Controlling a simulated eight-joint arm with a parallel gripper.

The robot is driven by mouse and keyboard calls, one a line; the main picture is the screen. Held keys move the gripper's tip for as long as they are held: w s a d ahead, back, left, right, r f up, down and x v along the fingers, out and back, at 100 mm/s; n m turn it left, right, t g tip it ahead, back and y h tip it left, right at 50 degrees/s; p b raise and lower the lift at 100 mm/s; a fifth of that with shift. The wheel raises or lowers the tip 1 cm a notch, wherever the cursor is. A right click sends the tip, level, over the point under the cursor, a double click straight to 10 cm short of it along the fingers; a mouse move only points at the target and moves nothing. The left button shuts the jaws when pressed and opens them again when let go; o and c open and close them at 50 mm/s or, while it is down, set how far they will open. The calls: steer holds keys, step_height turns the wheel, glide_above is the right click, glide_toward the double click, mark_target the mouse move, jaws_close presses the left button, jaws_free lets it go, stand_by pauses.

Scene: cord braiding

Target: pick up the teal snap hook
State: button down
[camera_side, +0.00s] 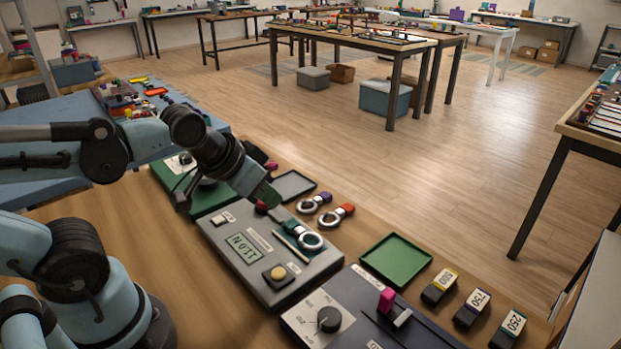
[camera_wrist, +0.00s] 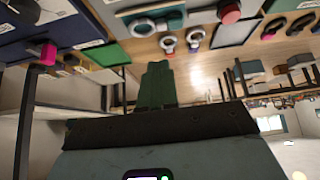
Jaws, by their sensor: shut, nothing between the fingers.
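The teal snap hook (camera_side: 292,228) lies on the top of a grey station box (camera_side: 262,270), its silver ring toward the right. In the wrist view the teal snap hook (camera_wrist: 174,19) shows near the top edge, beyond the fingers. My gripper (camera_side: 268,196) is shut and empty, above the far end of the grey box, up and left of the hook. Its green fingers (camera_wrist: 157,82) show closed together in the wrist view. They are apart from the hook.
A purple snap hook (camera_side: 315,202) and a red snap hook (camera_side: 337,214) lie on the bench just behind the teal one. A dark tray (camera_side: 293,185) and an empty green tray (camera_side: 396,260) flank them. Numbered blocks (camera_side: 439,286) stand at right.

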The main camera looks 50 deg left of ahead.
steer(key=c, duration=1)
jaws_free()
steer(key=shift+c, duration=0.2)
steer(key=shift+w, duration=0.1)
steer(key=m+g, duration=0.7)
steer(key=m, duration=1.1)
glide_toward(294, 225)
steer(key=shift+w+f, duration=0.15)
steer(key=shift+f, duration=4.1)
